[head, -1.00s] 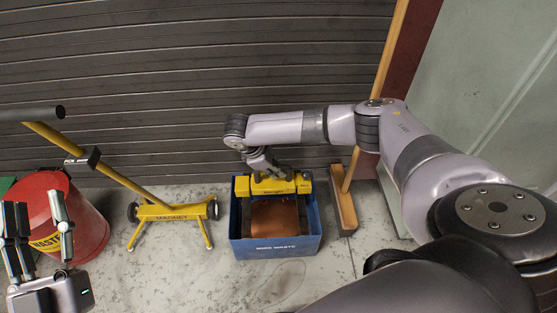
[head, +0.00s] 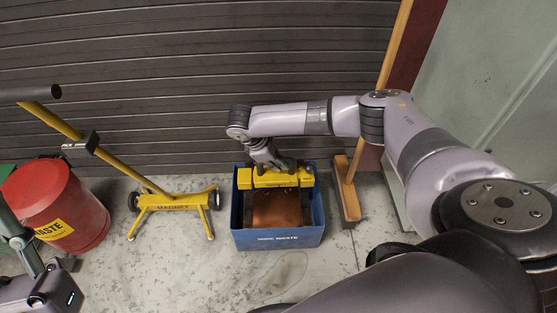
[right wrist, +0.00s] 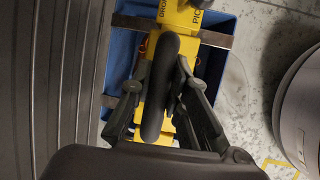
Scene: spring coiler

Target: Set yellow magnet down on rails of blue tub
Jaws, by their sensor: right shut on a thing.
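The yellow magnet (head: 300,179) is a long yellow bar across the back of the blue tub (head: 278,240). In the right wrist view the magnet (right wrist: 182,14) has a dark loop handle (right wrist: 158,95). My right gripper (head: 270,164) is shut on this handle, with one finger on each side of it. Metal rails (right wrist: 215,40) cross the tub's opening, and the magnet lies over them. I cannot tell whether it touches them. My left gripper (head: 38,268) is at the lower left edge, partly cut off and far from the tub.
Copper-coloured material (head: 276,210) shows inside the tub. A yellow wheeled magnet sweeper (head: 175,202) stands left of the tub, and a red waste can (head: 65,205) farther left. A broom (head: 347,200) stands close on the right. A slatted shutter (head: 200,80) is behind.

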